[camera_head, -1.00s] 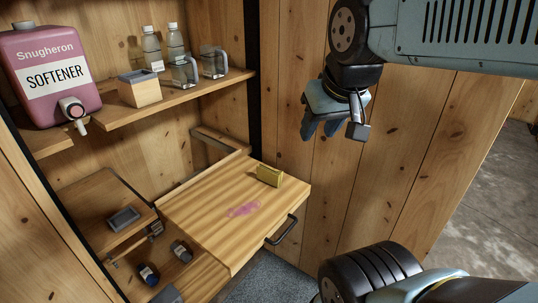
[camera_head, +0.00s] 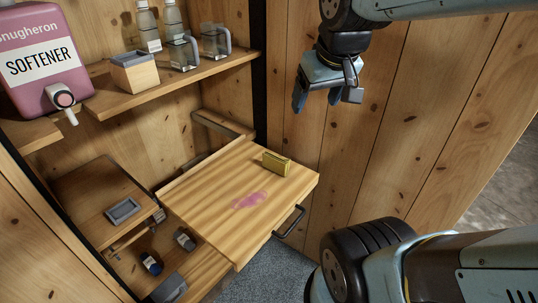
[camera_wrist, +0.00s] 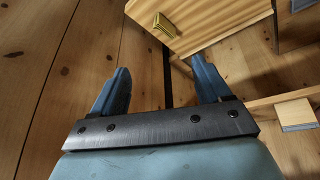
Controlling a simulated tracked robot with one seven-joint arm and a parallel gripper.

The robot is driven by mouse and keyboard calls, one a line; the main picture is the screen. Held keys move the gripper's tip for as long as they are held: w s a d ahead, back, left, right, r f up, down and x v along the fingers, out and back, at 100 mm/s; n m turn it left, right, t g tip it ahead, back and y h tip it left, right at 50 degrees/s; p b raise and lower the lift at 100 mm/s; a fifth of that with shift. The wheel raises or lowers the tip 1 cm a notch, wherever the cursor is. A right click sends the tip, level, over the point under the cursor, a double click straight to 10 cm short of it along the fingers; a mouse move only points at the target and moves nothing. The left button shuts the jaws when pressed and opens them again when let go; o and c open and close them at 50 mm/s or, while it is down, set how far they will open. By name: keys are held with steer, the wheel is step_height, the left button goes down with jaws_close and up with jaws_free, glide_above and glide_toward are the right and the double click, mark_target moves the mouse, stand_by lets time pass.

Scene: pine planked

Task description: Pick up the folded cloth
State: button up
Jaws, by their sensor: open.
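The folded cloth (camera_head: 276,163) is a small yellow-olive block near the back right edge of a pull-out wooden board (camera_head: 205,205). A pink smear (camera_head: 249,200) lies on the board to the left of the cloth. In the wrist view the cloth (camera_wrist: 164,25) shows at the top, on the board (camera_wrist: 215,18), beyond the fingertips. My gripper (camera_head: 314,95) hangs above and to the right of the cloth, well clear of it, against the wooden wall. In the wrist view my gripper (camera_wrist: 162,82) has its two blue fingers wide apart with nothing between them.
A shelf (camera_head: 180,80) at the upper left bears a pink softener dispenser (camera_head: 45,60), a wooden box (camera_head: 135,72), clear mugs and bottles. The board has a dark handle (camera_head: 290,222) at its front. A small grey tray (camera_head: 122,210) sits on a lower shelf.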

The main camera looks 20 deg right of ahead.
steer(key=w+f+n+g, duration=0.25)
steer(key=w+f, duration=0.45)
steer(key=w, duration=0.5)
steer(key=n+g+y, duration=0.1)
steer(key=n+g, duration=0.1)
steer(key=n, duration=0.2)
glide_toward(276, 161)
steer(key=shift+t, duration=0.25)
steer(key=w+f, duration=0.1)
steer(key=f, duration=0.7)
steer(key=w+f, duration=0.1)
steer(key=f, duration=0.3)
steer(key=shift+w+f, duration=0.1)
steer(key=shift+w, duration=0.25)
steer(key=c, duration=1.1)
